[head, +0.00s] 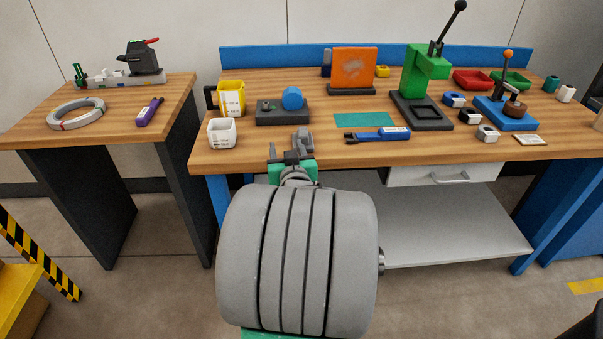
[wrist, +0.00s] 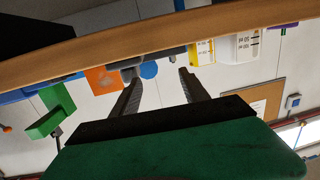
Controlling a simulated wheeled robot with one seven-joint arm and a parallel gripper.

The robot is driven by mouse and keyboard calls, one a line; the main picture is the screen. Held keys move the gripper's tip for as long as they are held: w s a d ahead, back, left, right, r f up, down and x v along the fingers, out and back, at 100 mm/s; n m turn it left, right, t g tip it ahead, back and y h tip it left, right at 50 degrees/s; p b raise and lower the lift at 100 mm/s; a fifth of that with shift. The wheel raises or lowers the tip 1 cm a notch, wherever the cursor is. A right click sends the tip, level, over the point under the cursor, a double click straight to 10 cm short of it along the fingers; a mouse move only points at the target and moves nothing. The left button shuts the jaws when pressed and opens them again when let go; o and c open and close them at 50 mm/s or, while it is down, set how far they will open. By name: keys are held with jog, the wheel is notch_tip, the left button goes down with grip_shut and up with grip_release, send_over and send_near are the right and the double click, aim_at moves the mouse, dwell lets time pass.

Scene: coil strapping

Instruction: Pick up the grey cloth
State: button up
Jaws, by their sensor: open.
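A small grey lump (head: 303,139), which looks like the grey cloth, lies on the workbench near its front edge. In the wrist view a grey patch (wrist: 130,64) near one fingertip seems to be the same thing, partly hidden by that finger. My gripper (head: 281,155) is at the front edge of the bench, just short of the lump and slightly left of it. In the wrist view my gripper (wrist: 160,77) has its fingers apart, with nothing held between them. Whether a finger touches the cloth I cannot tell.
The workbench (head: 240,156) holds a dark box with a blue knob (head: 292,98) behind the cloth. A green mat (head: 364,120) and a blue tool (head: 377,135) lie right. A green press (head: 425,75) stands farther right.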

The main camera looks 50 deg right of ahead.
aim_at(304, 139)
jog(key=s+d+h, duration=0.1)
jog(key=s+d+f+m+h, duration=0.1)
jog(key=s+d, duration=0.1)
jog(key=shift+d, duration=0.2)
jog(key=x, duration=0.7)
jog(key=shift+d+r, duration=0.25)
jog(key=shift+c, duration=0.4)
jog(key=shift+s, duration=0.1)
grip_shut()
